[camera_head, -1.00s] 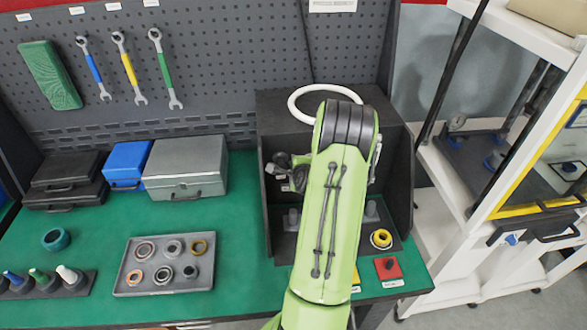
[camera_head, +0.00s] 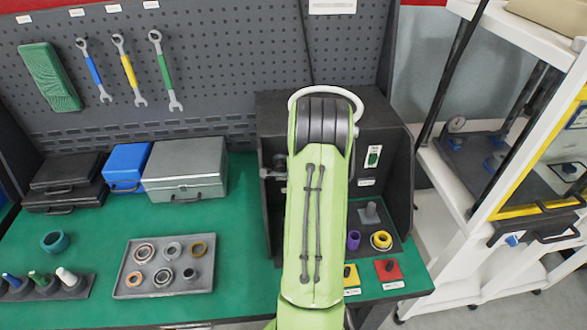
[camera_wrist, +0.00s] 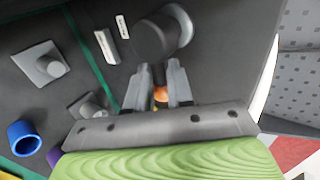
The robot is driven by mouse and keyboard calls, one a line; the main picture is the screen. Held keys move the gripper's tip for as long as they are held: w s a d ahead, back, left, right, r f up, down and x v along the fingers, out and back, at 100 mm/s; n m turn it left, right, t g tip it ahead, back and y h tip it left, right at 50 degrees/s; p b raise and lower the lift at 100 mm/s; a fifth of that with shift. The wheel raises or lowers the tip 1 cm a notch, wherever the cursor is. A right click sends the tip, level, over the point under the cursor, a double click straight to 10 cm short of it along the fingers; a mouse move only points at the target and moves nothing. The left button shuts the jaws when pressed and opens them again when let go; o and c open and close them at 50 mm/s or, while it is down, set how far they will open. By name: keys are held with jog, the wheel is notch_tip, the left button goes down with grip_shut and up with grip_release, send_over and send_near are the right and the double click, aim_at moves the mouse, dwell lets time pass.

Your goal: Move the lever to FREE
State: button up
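A dark round valve body (camera_wrist: 155,38) with a lighter rim sits just beyond my fingertips in the wrist view. A small orange piece (camera_wrist: 160,94), perhaps the lever's end, shows between my gripper's (camera_wrist: 160,82) two grey fingers. The gap is narrow, and I cannot tell whether they grip it. In the head view, a dark fitting (camera_head: 279,163) shows at the test box's left side. My arm hides my gripper and most of the box's inside there.
The dark test box (camera_head: 400,150) has a right wall close to my arm. Inside are a purple ring (camera_head: 353,241), a yellow ring (camera_head: 381,240) and a grey post (camera_head: 370,213). A red button block (camera_head: 388,268) stands in front. A grey parts tray (camera_head: 125,283) lies left.

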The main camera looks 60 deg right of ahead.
jog(key=shift+o, duration=1.4)
jog(key=b+v, duration=0.3)
jog(key=v, duration=1.2)
jog(key=shift+s+a+r, duration=0.15)
jog(key=shift+s+a, duration=0.1)
jog(key=shift+s, duration=0.05)
jog(key=shift+w, duration=0.1)
